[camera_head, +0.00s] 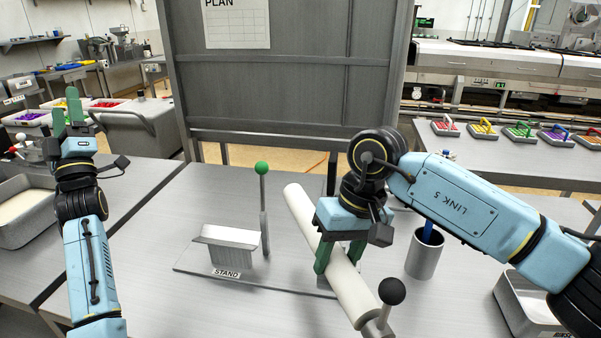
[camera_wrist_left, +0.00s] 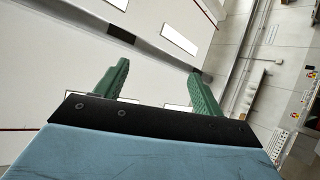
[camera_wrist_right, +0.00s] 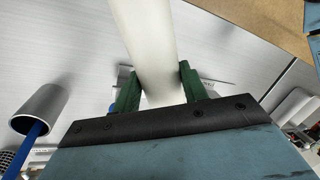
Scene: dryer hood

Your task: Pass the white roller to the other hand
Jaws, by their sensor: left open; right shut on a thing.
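The white roller (camera_head: 345,280) is a long pale cylinder in the middle of the head view, lying aslant above the table. My right gripper (camera_head: 335,255) is shut on it near its middle, with green fingers on either side. The roller also shows between the fingers of my right gripper (camera_wrist_right: 152,85) in the right wrist view. My left gripper (camera_head: 73,110) is open and empty at the far left, fingers pointing up, well apart from the roller.
A metal stand (camera_head: 228,245) with a green-balled post (camera_head: 262,200) is left of the roller. A black-knobbed post (camera_head: 390,292) is at its near end. A metal cup (camera_head: 425,255) with a blue handle stands right. Bare table lies between my left arm and the stand.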

